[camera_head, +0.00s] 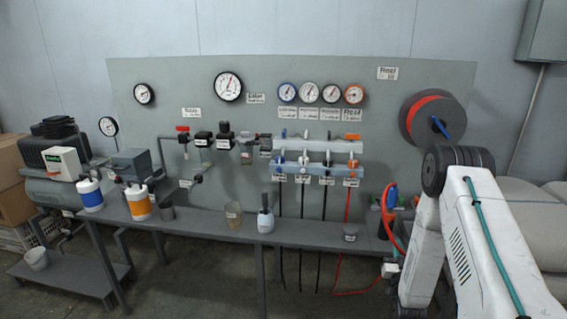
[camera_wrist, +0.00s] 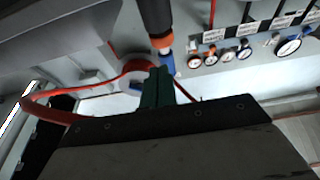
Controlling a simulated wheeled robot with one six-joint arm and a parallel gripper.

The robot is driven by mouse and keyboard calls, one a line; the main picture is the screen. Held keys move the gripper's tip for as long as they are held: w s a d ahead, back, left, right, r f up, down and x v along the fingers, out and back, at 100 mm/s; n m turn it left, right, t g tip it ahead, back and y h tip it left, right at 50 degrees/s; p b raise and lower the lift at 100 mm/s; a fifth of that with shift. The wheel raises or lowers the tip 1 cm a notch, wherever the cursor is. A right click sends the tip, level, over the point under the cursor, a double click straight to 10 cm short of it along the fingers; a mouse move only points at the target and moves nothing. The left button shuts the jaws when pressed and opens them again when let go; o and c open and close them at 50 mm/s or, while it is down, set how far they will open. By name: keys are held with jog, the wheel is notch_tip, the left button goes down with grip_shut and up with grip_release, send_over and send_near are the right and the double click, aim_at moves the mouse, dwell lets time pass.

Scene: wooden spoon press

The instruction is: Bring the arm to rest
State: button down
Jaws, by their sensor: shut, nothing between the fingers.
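My arm (camera_head: 470,235) stands at the right of the head view, bent, with its white links in front of the bench's right end. The arm hides my gripper in the head view, so I cannot place it there. In the wrist view my gripper (camera_wrist: 157,75) shows as dark green fingers close together, shut and empty. An orange and blue cylindrical part (camera_wrist: 158,28) shows just beyond the fingertips; I cannot tell whether they touch it. A red hose (camera_wrist: 60,98) curves to the left of the fingers.
A grey bench (camera_head: 310,241) runs along a panel with gauges (camera_head: 229,86) and valves. A hose reel (camera_head: 434,118) hangs at the right. A red hose (camera_head: 391,232) loops beside my arm. Bottles (camera_head: 138,202) and cups stand on the bench.

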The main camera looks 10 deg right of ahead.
notch_tip(320, 180, down, 11)
jog(key=s+g+y, duration=0.1)
jog(key=g+y, duration=0.1)
jog(key=g, duration=0.6)
jog(key=s+a+r+n+g+y, duration=0.1)
jog(key=s+a+r+g, duration=0.2)
jog(key=s+r, duration=0.9)
jog(key=s+a+r+n+g+y, duration=0.1)
jog(key=s+a+r+g, duration=0.3)
jog(key=s+a+r, duration=0.6)
jog(key=s+a+r+n+g+y, duration=0.1)
jog(key=s+a+r+g, duration=0.3)
jog(key=s+r, duration=1.2)
notch_tip(320, 180, up, 4)
jog(key=a, duration=0.2)
jog(key=shift+a+f+y, duration=0.15)
jog(key=shift+a+y, duration=0.25)
